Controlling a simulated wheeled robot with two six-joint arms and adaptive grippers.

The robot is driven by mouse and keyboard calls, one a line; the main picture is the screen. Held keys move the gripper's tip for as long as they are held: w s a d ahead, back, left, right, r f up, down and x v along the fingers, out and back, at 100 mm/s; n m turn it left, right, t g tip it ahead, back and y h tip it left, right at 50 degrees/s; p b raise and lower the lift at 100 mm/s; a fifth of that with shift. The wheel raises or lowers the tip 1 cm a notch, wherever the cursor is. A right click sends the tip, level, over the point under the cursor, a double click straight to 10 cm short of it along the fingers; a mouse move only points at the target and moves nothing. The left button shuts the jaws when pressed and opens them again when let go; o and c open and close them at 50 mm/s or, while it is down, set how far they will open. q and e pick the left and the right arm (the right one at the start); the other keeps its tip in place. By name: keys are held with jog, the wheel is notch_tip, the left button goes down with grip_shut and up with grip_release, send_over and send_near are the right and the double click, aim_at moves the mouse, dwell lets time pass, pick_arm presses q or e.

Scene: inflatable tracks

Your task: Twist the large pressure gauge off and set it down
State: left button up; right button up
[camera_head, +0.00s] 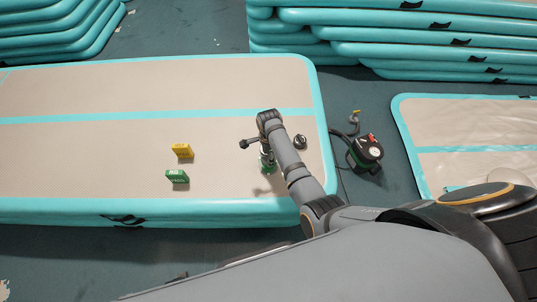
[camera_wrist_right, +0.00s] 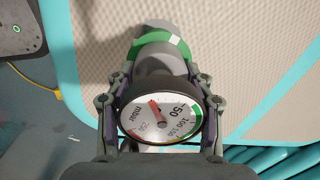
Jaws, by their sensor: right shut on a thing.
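The large pressure gauge (camera_wrist_right: 160,112) has a round white dial marked "mbar", a dark rim and a red needle. In the right wrist view it sits between the fingers of my right gripper (camera_wrist_right: 160,118), which is shut on it from both sides. A grey body with a green band (camera_wrist_right: 160,50) lies directly beyond the gauge; I cannot tell whether they are joined. In the head view my right gripper (camera_head: 266,150) is over the beige track (camera_head: 90,160), and a green part (camera_head: 267,161) shows under it. The gauge face is hidden there. My left gripper is not in view.
A yellow box (camera_head: 182,151) and a green box (camera_head: 177,176) stand on the track, left of my right gripper. A small dark round item (camera_head: 300,142) lies right of it. A dark pump (camera_head: 366,153) with a hose stands on the floor. Stacked tracks (camera_head: 420,30) fill the back.

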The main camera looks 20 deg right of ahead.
jog(key=shift+p, duration=0.4)
jog(key=o, duration=1.3)
jog(key=shift+o, duration=0.2)
